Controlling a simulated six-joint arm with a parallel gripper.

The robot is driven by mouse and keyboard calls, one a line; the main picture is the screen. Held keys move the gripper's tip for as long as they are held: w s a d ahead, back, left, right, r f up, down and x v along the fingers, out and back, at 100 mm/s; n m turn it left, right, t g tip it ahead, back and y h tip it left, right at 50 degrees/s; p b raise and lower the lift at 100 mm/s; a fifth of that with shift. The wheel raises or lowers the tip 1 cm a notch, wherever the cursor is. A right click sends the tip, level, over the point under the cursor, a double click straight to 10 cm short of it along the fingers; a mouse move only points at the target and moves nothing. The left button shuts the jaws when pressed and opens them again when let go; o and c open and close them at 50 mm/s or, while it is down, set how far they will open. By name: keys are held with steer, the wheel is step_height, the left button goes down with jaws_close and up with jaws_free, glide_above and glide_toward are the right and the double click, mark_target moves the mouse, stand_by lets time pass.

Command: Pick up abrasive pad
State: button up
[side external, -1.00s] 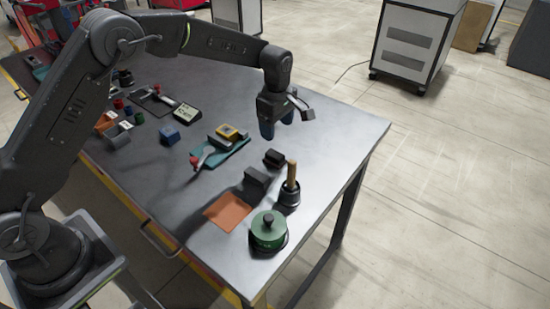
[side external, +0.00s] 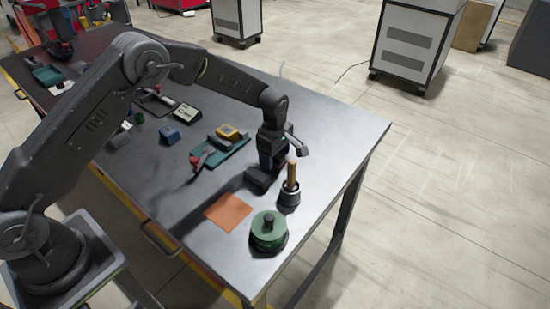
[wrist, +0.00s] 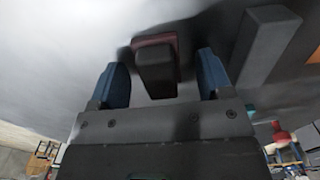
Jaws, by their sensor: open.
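A small black block with a dark red base (wrist: 156,68), which looks like the abrasive pad, lies on the metal table (side external: 312,128). In the wrist view it sits between the two blue fingers of my gripper (wrist: 161,60), with gaps showing on both sides. My gripper (side external: 271,165) is open and low over the table in the side view, where it hides most or all of the small block. I cannot tell how far the fingertips are above the table.
A long dark grey block (side external: 261,181) lies close beside my gripper; it also shows in the wrist view (wrist: 266,42). A wooden-handled tool stands in a dark holder (side external: 289,196). A green round container (side external: 268,233) and orange square sheet (side external: 228,212) are nearer. A teal tray (side external: 231,152) lies left.

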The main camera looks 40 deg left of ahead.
steer(key=c, duration=1)
steer(key=shift+c, duration=0.2)
steer(key=shift+r, duration=0.1)
steer(key=shift+r, duration=0.5)
steer(key=r, duration=0.2)
steer(key=a+r, duration=0.1)
steer(key=r, duration=0.1)
steer(key=shift+s+a, duration=0.1)
steer(key=shift+s, duration=0.05)
steer(key=s+a+r, duration=0.3)
steer(key=a+r, duration=0.3)
steer(key=a, duration=0.3)
steer(key=shift+s+a, duration=0.4)
